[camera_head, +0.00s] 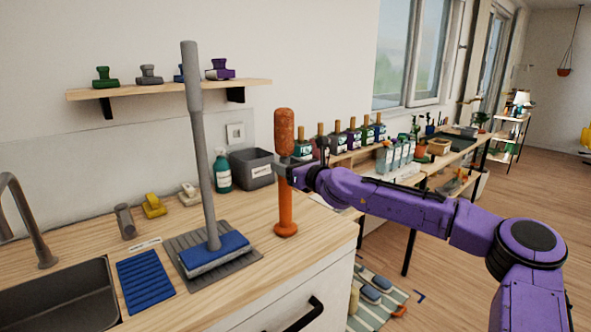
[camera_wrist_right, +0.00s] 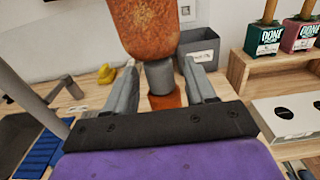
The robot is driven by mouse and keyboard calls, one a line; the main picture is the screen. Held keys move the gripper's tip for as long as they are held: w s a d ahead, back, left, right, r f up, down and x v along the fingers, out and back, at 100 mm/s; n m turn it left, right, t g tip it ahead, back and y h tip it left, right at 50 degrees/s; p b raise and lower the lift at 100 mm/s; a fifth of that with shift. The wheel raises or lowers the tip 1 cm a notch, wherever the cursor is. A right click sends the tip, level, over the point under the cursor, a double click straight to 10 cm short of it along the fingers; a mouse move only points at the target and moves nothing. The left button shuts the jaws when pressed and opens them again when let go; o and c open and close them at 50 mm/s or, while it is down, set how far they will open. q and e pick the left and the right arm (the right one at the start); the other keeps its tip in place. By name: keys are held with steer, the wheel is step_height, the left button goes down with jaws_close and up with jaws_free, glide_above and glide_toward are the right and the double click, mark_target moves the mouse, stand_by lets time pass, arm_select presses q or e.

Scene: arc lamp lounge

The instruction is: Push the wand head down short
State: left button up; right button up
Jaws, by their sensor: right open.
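The orange wand (camera_head: 286,208) stands upright on a round foot at the counter's right end. Its thick, rust-coloured head (camera_head: 284,131) is at the top; the head also shows in the right wrist view (camera_wrist_right: 150,28). A grey collar (camera_wrist_right: 160,77) sits just below the head. My right gripper (camera_head: 290,171) reaches in from the right at collar height. In the right wrist view its two fingers stand open on either side of the collar, with gaps visible. The far side of the collar is hidden. My left gripper is not in view.
A grey-handled brush with a blue head (camera_head: 215,255) stands on a grey mat left of the wand. A dark bin (camera_head: 251,170) and green spray bottle (camera_head: 221,173) stand behind. A sink (camera_head: 60,295) is at left. Labelled pots (camera_head: 352,142) line a shelf behind my arm.

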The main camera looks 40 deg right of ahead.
steer(key=s+p, duration=0.5)
steer(key=s, duration=0.4)
steer(key=shift+d+f, duration=0.25)
steer(key=shift+d, duration=0.2)
